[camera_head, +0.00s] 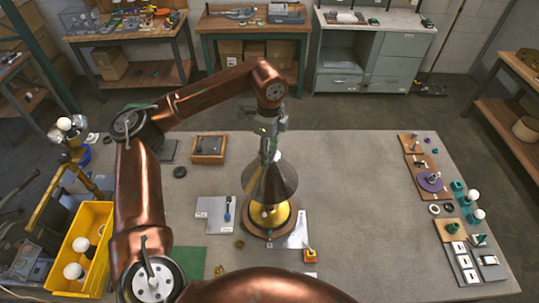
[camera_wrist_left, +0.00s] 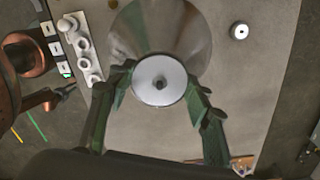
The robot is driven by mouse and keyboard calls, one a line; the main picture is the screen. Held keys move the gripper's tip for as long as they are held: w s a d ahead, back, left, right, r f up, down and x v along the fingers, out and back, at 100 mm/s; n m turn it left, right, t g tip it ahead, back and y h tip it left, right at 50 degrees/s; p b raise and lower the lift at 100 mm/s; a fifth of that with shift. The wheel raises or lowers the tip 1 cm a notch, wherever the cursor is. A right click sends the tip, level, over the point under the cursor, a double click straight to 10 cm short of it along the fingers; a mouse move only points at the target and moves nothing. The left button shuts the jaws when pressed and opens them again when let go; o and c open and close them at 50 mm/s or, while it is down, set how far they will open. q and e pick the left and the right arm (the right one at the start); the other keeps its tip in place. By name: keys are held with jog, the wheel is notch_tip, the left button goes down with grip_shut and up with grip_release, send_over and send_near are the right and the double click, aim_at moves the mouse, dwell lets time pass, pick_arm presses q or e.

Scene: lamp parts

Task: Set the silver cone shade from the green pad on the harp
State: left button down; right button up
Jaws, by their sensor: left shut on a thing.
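The silver cone shade (camera_head: 270,184) is upright, wide end down, directly above the brass lamp body (camera_head: 269,214) on its round wooden base. My left gripper (camera_head: 268,153) points down and is shut at the narrow top of the shade. In the left wrist view the gripper's green fingers (camera_wrist_left: 162,82) flank a pale round disc at the top of the shade (camera_wrist_left: 160,30). The harp is hidden, so I cannot tell whether the shade touches it. The green pad (camera_head: 190,262) shows no shade on it and is partly covered by my arm.
A yellow bin (camera_head: 97,225) with white bulbs stands at the left. A grey pad (camera_head: 212,209) with a blue-handled tool and a white sheet (camera_head: 294,236) lie near the lamp. Small parts and boards (camera_head: 430,179) line the right edge. The table between is clear.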

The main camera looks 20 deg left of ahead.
pick_arm(q)
jog(key=c, duration=0.9)
grip_release()
jog(key=shift+c, duration=0.2)
notch_tip(320, 180, up, 12)
